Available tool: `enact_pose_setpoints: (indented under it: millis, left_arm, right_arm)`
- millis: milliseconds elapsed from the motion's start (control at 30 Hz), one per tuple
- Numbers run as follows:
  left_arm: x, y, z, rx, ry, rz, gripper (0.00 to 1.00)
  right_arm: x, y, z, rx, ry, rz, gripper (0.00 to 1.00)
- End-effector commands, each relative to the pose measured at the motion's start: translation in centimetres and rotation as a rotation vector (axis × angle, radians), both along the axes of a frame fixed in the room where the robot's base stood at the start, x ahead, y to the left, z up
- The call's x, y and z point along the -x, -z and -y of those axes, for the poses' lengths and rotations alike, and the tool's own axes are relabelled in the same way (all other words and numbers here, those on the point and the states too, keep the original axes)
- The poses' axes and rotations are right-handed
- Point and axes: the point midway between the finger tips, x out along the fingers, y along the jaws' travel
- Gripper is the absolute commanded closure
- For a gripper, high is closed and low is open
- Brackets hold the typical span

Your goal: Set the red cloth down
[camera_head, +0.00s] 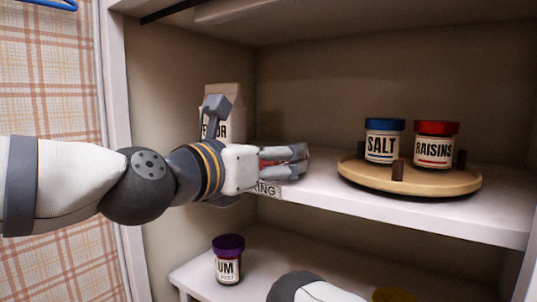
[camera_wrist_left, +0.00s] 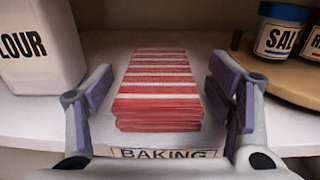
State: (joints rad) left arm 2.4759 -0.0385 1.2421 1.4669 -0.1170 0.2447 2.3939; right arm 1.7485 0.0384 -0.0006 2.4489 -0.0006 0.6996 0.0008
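The red cloth (camera_wrist_left: 160,88), folded into a stack with red and white stripes, lies on the shelf behind the "BAKING" label in the left wrist view. In the head view only a sliver of red shows between the fingers. My left gripper (camera_head: 296,160) is at the front of the upper shelf, with its fingers on either side of the cloth. The wrist view shows a gap between each finger pad and the cloth, so the gripper is open. My right gripper is not in view.
A flour carton (camera_head: 224,115) stands left of the cloth. To the right, a round wooden tray (camera_head: 440,186) holds a salt jar (camera_head: 383,141) and a raisins jar (camera_head: 435,146). A purple-lidded jar (camera_head: 228,261) stands on the lower shelf.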

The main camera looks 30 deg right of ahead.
Motion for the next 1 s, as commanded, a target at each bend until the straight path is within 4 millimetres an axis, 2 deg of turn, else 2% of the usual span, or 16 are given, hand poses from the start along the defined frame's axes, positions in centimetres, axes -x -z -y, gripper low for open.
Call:
enact_pose_setpoints:
  millis: [167,267,600,700,800,1000]
  left_arm:
    - [0.0,-0.3,0.0,0.0,-0.001,0.002,0.26]
    - [0.4,-0.5,-1.0,0.0,-0.001,0.0,0.26]
    - [3.7,-0.9,-8.4,0.002,-0.001,0.0,0.26]
    - [4.4,-0.9,-10.0,0.001,-0.001,0.0,0.26]
    - [4.8,-0.9,-10.8,0.001,-0.001,-0.002,0.26]
    - [4.9,-0.9,-11.0,-0.001,0.001,0.0,0.26]
  right_arm:
    - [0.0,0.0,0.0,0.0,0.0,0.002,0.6]
    - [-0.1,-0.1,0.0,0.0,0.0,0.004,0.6]
    - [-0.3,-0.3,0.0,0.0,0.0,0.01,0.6]
    - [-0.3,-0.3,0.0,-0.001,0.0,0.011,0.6]
    - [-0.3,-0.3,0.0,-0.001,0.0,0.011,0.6]
    - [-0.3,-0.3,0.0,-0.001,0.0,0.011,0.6]
